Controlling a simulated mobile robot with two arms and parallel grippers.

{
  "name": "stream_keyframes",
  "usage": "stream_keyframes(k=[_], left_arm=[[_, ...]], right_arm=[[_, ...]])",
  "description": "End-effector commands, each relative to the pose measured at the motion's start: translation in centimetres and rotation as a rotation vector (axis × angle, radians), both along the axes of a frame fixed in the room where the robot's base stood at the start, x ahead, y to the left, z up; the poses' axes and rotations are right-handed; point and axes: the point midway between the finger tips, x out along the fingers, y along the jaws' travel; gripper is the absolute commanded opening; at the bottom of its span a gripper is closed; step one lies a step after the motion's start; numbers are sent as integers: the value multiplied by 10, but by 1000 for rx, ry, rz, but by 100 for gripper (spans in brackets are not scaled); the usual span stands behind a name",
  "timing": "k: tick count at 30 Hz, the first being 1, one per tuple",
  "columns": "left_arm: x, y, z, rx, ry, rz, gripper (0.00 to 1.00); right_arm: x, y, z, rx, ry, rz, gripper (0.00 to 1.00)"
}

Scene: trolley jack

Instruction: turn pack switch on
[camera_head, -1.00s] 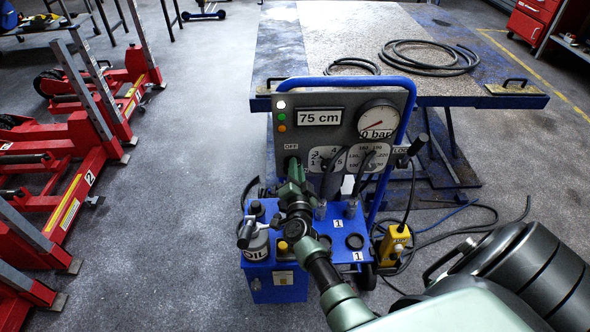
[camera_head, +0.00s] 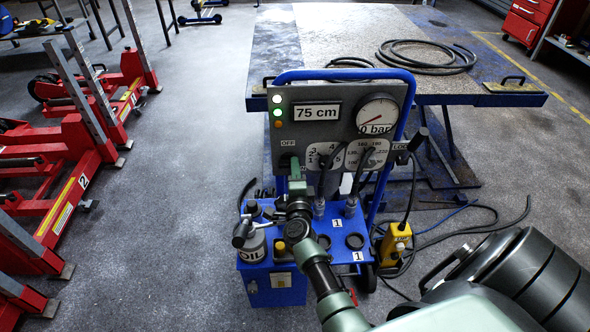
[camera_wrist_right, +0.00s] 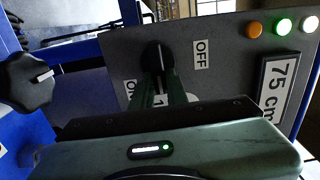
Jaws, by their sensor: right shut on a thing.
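The pack switch is a dark rotary knob (camera_wrist_right: 158,57) on the grey panel, between an OFF label (camera_wrist_right: 201,53) and a partly covered ON label (camera_wrist_right: 129,90). In the head view the OFF label (camera_head: 287,143) sits just above it. My right gripper (camera_head: 290,168) reaches the panel's lower left corner. In the right wrist view its green fingers (camera_wrist_right: 160,80) are closed on the knob from both sides. The knob's exact pointing is partly hidden by the fingers. Two panel lamps (camera_head: 277,105) glow, and an orange lamp (camera_head: 278,124) sits below them. My left gripper is not in view.
The panel stands on a blue pack (camera_head: 270,290) with an oil can (camera_head: 254,245) at its left. A yellow pendant (camera_head: 395,243) and hoses lie at its right. A lift table (camera_head: 467,100) stands behind; red jacks (camera_head: 85,150) stand at left.

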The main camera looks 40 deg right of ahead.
Motion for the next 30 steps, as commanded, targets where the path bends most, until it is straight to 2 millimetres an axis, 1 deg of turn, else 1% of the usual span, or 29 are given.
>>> stream_keyframes(k=[17, 18, 20, 30], left_arm=[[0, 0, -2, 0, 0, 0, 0], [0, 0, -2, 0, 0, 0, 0], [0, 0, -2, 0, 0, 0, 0], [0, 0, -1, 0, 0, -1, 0]], right_arm=[[0, 0, -2, 32, -16, 0, 0], [0, 0, -2, 32, -16, 0, 20], [0, 0, -2, 31, -16, 0, 36], [-2, 1, -1, 29, -16, 0, 36]])
